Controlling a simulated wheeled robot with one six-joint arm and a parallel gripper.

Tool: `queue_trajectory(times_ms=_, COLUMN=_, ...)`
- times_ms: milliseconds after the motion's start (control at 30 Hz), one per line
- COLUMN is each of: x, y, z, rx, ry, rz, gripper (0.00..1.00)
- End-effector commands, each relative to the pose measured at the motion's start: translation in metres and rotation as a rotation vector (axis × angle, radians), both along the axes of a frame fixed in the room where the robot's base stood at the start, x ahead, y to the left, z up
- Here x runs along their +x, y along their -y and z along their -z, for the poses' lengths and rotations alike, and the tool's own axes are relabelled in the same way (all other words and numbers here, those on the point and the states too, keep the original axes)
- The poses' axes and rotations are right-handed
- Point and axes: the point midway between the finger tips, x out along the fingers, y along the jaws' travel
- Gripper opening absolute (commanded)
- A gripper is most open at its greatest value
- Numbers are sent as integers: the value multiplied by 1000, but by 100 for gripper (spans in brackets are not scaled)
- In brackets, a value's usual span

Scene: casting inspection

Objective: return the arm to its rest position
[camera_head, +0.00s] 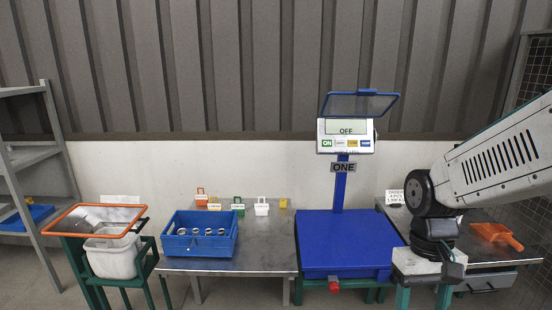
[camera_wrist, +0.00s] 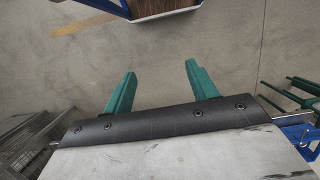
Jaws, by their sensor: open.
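My gripper (camera_wrist: 158,88) shows in the wrist view with its two green fingers spread apart and nothing between them. Below the fingers lies bare grey floor. In the head view my arm comes in from the right, in front of the right-hand table.
A blue scale (camera_head: 345,258) with a display reading OFF (camera_head: 346,127) stands left of my arm. A blue crate (camera_head: 199,247) with metal rings sits on the middle table (camera_head: 265,262). An orange scoop (camera_head: 497,236) lies at right.

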Motion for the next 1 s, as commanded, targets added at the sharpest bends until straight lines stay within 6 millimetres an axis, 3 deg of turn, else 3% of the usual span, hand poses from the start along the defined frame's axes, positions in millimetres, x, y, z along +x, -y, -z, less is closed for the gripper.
queue_trajectory(times_ms=33, x=-16, y=1, z=-15, rx=-1, ry=14, rz=1, gripper=58)
queue_trajectory(times_ms=200, x=-62, y=4, z=-49, rx=-2, ry=65, rz=6, gripper=58)
queue_trajectory(times_ms=400, x=-91, y=7, z=-77, rx=-3, ry=218, rz=14, gripper=58)
queue_trajectory(times_ms=633, x=-100, y=6, z=-98, rx=-2, ry=336, rz=19, gripper=58)
queue_trajectory(times_ms=1000, x=-100, y=7, z=-100, rx=-2, ry=347, rz=21, gripper=58)
